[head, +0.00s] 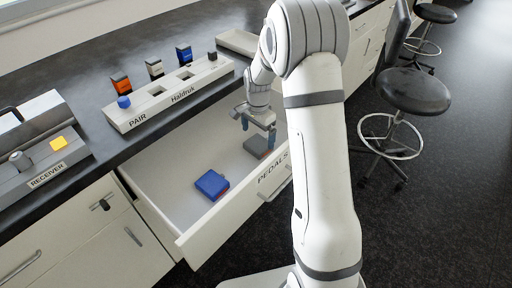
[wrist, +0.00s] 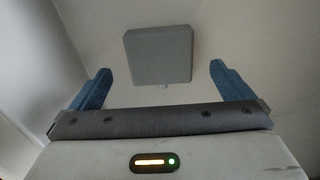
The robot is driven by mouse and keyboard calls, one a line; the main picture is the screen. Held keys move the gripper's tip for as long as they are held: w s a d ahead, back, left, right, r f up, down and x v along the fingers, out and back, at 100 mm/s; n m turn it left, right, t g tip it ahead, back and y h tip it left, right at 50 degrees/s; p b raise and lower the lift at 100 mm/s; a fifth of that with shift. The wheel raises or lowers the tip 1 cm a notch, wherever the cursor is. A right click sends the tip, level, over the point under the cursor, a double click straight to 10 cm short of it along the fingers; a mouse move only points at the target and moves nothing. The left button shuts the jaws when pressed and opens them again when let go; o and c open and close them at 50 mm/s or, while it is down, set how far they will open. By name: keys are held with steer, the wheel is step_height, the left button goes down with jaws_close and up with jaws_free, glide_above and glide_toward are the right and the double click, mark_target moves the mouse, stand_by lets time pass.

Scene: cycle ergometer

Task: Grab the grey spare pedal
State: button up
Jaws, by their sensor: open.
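The grey spare pedal (head: 257,147) lies in the open drawer labelled PEDALS (head: 190,238), toward its far right part. In the wrist view the grey pedal (wrist: 159,55) shows as a grey block on the pale drawer floor, ahead of and between the two blue fingers. My gripper (head: 257,125) is over the drawer, close to the grey pedal. It also shows in the wrist view (wrist: 157,84), with its fingers wide apart and nothing between them. A blue pedal (head: 211,184) with a red edge lies in the drawer, nearer its front and left of the grey one.
On the dark counter, a white rack (head: 170,95) marked PAIR and Haldruk stands behind the drawer, with orange, white and blue blocks behind it. A grey receiver unit (head: 45,150) is at left. The drawer walls surround the pedals. Stools (head: 413,92) stand at right.

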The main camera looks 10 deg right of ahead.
mark_target(258, 143)
step_height(258, 143, down, 5)
steer(key=shift+d, duration=0.15)
steer(key=shift+c, duration=0.4)
steer(key=c, duration=1)
